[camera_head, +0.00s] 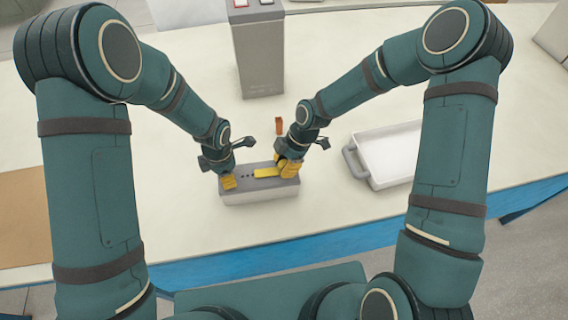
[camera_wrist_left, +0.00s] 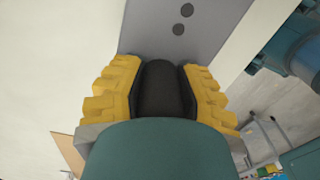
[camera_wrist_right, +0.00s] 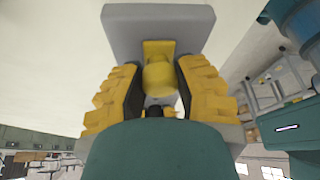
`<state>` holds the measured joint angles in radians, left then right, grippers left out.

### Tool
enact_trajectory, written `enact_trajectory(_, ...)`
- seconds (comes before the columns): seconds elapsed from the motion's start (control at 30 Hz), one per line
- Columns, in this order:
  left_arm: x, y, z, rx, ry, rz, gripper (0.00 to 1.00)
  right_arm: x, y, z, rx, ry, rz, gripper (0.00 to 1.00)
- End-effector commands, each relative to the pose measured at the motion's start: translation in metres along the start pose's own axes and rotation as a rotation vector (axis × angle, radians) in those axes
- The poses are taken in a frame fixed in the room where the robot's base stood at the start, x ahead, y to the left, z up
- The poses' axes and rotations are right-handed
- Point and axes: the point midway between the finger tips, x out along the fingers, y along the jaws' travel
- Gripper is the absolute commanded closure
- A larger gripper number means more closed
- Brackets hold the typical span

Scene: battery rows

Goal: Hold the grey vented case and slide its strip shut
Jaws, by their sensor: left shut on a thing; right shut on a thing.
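The grey vented case (camera_head: 262,194) lies lengthwise near the table's front edge. Its yellow strip (camera_head: 267,173) lies along the right part of its top, and a few dark vent holes (camera_head: 248,176) show left of the strip. My left gripper (camera_head: 229,183) is at the case's left end. In the left wrist view its yellow fingers (camera_wrist_left: 160,88) close about a dark block-like part at the case, beside bare grey top with two holes. My right gripper (camera_head: 288,168) is at the right end, shut on the strip's rounded yellow knob (camera_wrist_right: 160,77). The fingers hide part of the strip.
A white tray (camera_head: 363,171) with a handle stands to the right. A tall grey box (camera_head: 261,65) stands behind the case. A small orange thing (camera_head: 279,125) shows behind my right gripper. A brown board (camera_head: 22,218) lies at far left. The table between is clear.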

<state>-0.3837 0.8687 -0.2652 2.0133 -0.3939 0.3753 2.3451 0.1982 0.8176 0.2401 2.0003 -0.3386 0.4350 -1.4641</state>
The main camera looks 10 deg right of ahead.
Motion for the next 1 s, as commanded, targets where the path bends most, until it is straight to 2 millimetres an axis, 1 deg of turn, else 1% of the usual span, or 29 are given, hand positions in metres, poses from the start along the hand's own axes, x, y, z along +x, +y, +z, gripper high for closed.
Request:
enact_trajectory(0.17,0.002,-0.002,0.0,0.001,0.002,-0.005,1.0,0.002,0.0,-0.003,-0.001,0.001,-0.002,1.0)
enact_trajectory(0.33,0.002,-0.002,0.0,0.001,0.001,-0.005,1.0,0.013,0.006,-0.028,-0.005,0.001,-0.003,1.0)
enact_trajectory(0.43,0.002,-0.002,0.0,0.001,0.001,-0.005,1.0,0.017,0.008,-0.038,-0.002,0.001,-0.002,1.0)
enact_trajectory(0.73,0.002,-0.002,0.001,0.003,-0.001,-0.004,1.0,0.018,0.008,-0.041,0.0,0.002,-0.001,1.0)
enact_trajectory(0.77,0.001,-0.002,0.002,0.003,-0.001,-0.004,1.0,0.018,0.008,-0.041,-0.001,0.003,-0.001,0.62)
enact_trajectory(0.8,0.001,-0.002,0.002,0.003,-0.001,-0.004,1.0,0.018,0.008,-0.041,-0.001,0.003,-0.001,0.47)
enact_trajectory(0.83,0.001,-0.002,0.002,0.003,-0.001,-0.004,1.0,0.018,0.008,-0.041,-0.001,0.003,-0.001,0.37)
enact_trajectory(1.0,0.001,-0.002,0.001,0.002,0.0,-0.003,1.0,0.018,0.008,-0.04,0.0,0.001,-0.001,0.36)
